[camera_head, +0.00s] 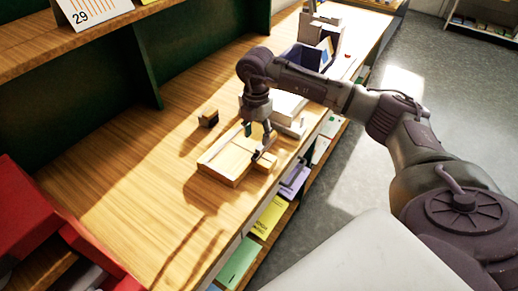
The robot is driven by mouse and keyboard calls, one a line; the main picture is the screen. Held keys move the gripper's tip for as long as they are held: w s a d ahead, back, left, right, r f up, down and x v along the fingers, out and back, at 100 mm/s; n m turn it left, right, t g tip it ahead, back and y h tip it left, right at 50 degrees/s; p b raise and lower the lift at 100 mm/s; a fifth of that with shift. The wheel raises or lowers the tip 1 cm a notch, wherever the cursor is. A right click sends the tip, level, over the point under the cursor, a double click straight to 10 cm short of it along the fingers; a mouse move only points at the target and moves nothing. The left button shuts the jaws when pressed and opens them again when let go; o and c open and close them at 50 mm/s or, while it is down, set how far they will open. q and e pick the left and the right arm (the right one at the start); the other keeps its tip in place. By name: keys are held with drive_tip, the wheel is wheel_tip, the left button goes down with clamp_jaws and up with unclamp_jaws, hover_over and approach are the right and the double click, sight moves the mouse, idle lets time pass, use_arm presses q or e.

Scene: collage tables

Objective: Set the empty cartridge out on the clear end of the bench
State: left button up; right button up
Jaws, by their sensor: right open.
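My right gripper (257,142) reaches down over the wooden bench (125,165), its fingers apart. It is above the right part of a low, pale wooden box (222,160). A small wooden block (266,163) lies at the box's right end, close by one fingertip; I cannot tell whether they touch. A small brown and black block (208,118) stands alone on the bench, left of the gripper. I cannot tell which of these is the empty cartridge. My left gripper is out of view.
Pale flat items (289,106) lie behind my gripper, partly hidden by my arm. A dark blue bin (306,56) stands further back. A red case (35,215) is at lower left. A shelf with a calendar (92,10) overhangs the bench. The near bench is bare.

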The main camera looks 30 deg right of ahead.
sight(259, 149)
drive_tip(key=shift+f, duration=0.3)
drive_tip(key=f+p, duration=0.1)
drive_tip(key=f, duration=0.2)
drive_tip(key=f+p, duration=0.1)
drive_tip(key=shift+s+f+p, duration=0.35)
drive_tip(key=shift+f, duration=0.35)
clamp_jaws()
